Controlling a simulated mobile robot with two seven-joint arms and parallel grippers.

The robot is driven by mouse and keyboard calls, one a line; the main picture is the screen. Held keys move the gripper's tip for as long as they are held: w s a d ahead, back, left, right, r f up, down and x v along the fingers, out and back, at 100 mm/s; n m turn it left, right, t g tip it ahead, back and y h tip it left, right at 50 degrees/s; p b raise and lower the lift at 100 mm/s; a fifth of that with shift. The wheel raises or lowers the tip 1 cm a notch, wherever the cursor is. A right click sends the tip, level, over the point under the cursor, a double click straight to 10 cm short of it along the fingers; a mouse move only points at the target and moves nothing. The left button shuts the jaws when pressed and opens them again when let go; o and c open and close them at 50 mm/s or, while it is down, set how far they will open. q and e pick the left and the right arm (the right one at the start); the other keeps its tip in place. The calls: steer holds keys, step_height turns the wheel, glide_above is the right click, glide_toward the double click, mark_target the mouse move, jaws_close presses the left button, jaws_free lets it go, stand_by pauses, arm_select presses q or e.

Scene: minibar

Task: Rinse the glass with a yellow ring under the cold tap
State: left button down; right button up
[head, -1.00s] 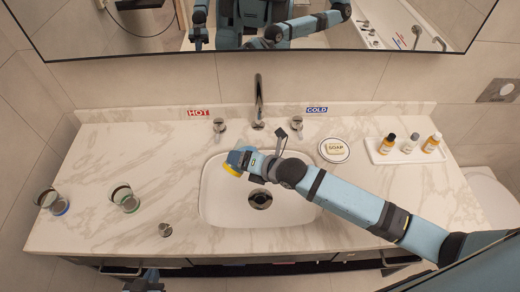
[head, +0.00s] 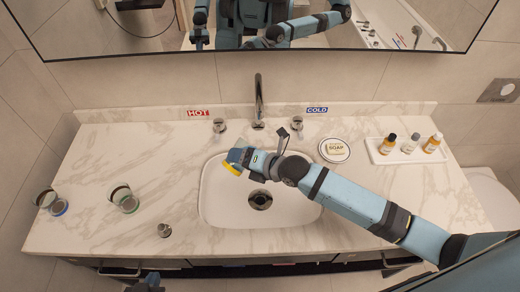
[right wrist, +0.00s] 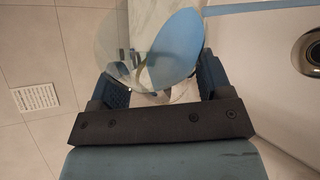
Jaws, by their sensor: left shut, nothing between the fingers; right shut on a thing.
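The yellow ring (head: 232,169) of a glass shows at the end of my right arm, over the left part of the sink. My right gripper (head: 239,158) is shut on this glass, mostly hidden by the gripper in the head view. In the right wrist view the clear glass (right wrist: 150,50) sits between the two fingers. The cold tap handle (head: 297,123) stands under the COLD label (head: 317,110), right of the spout (head: 259,102). No water shows at the spout. My left gripper (head: 148,284) is shut and empty at the bottom edge, in front of the counter.
The sink basin (head: 215,212) has a drain (head: 260,199). The hot handle (head: 219,125) is left of the spout. Glasses with a blue ring (head: 59,207) and a green ring (head: 129,204) stand left. Soap (head: 334,150) and a bottle tray (head: 380,157) are right.

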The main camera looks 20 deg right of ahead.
steer(key=shift+r, duration=0.15)
steer(key=shift+d+r+m+y+b, duration=0.15)
steer(key=shift+r+m+y+b, duration=0.3)
steer(key=shift+m+b, duration=0.25)
stand_by(1.1)
steer(key=shift+w+d+r+m+y+b, duration=0.4)
steer(key=shift+d+m+y+b, duration=0.25)
steer(key=shift+b, duration=0.85)
steer(key=shift+w+d+r+m+b, duration=0.15)
steer(key=shift+m+b, duration=0.2)
steer(key=shift+b, duration=0.55)
steer(key=shift+r, duration=0.15)
